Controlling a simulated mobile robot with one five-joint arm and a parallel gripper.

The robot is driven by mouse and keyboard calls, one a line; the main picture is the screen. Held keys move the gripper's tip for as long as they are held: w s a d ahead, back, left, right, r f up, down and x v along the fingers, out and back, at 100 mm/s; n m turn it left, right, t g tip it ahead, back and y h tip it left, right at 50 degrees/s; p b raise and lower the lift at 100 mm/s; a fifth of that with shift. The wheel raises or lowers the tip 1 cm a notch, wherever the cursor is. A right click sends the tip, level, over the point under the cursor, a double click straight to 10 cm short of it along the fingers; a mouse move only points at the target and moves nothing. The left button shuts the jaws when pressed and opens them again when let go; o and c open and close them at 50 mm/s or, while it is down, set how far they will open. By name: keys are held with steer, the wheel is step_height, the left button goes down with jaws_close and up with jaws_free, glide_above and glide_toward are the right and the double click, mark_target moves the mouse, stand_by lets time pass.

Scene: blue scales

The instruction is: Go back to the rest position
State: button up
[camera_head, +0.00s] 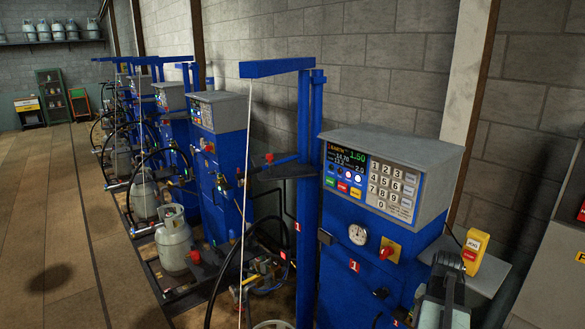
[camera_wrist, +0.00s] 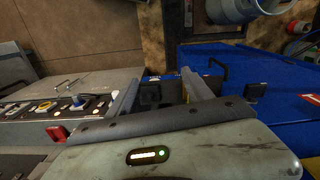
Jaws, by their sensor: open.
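My gripper (camera_head: 442,292) shows at the bottom right of the head view, in front of the lower right side of the nearest blue scale (camera_head: 345,235). In the wrist view my gripper (camera_wrist: 160,84) has its two fingers spread apart, and I see nothing held between them. A dark part shows behind the gap; I cannot tell what it is. The nearest scale has a grey control box (camera_head: 440,160) with a lit display and keypad, a round gauge and a red knob. Its blue side also fills the right of the wrist view (camera_wrist: 235,62).
More blue scales with gas cylinders (camera_head: 174,240) line the wall to the left. The floor (camera_head: 45,220) at far left is clear.

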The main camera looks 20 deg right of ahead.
steer(key=w+a+f+n+b, duration=0.25)
steer(key=w+a, duration=0.55)
steer(key=a, duration=0.4)
steer(key=w+a+f+n+b, duration=0.2)
steer(key=w+a+n, duration=0.2)
steer(key=w+a, duration=0.55)
steer(key=s+a+f+n+b, duration=0.2)
steer(key=a+n, duration=0.4)
steer(key=a, duration=1.8)
steer(key=shift+f, duration=0.2)
steer(key=shift+n, duration=0.25)
steer(key=c, duration=0.4)
steer(key=shift+d, duration=0.2)
steer(key=shift+c, duration=0.6)
